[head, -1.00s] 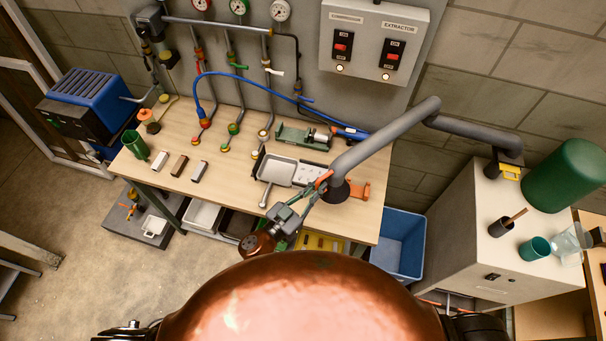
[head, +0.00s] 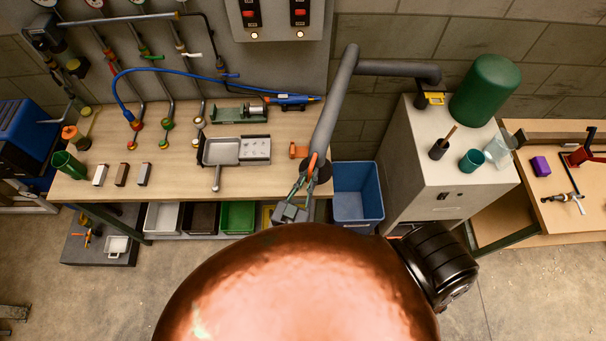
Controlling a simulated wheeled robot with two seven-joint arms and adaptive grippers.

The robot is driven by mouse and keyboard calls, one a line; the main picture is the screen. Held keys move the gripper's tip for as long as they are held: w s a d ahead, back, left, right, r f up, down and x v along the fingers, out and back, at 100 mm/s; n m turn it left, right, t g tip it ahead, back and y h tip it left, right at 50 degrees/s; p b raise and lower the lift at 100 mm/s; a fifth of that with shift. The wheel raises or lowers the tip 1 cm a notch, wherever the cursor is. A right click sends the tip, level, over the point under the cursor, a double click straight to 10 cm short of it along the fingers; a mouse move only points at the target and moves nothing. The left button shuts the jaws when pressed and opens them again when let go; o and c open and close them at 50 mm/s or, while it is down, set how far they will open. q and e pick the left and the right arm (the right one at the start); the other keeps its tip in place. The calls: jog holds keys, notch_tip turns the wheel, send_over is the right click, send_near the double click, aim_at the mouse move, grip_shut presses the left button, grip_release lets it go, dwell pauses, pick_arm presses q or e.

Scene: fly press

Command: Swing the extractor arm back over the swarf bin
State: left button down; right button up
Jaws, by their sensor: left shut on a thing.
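The extractor arm (head: 333,105) is a grey jointed tube running from the pale cabinet over to the bench. Its dark hood (head: 317,173) hangs at the bench's right end, just left of the blue bin, which looks like the swarf bin (head: 373,205). The hood appears beside the bin's left edge, not over its middle. My left gripper (head: 301,186) is shut on the extractor arm's orange-tipped handle (head: 312,162) by the hood; my copper-coloured body hides most of that arm. My right gripper is not in view.
The bench (head: 225,180) holds a metal tray (head: 221,151), a small machine (head: 240,113), a green cup (head: 67,165) and small blocks. The cabinet (head: 455,175) right of the bin carries a green tank (head: 485,90) and cups. Open floor lies at front left.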

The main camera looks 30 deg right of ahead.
pick_arm(q)
jog(key=c, duration=2)
grip_release()
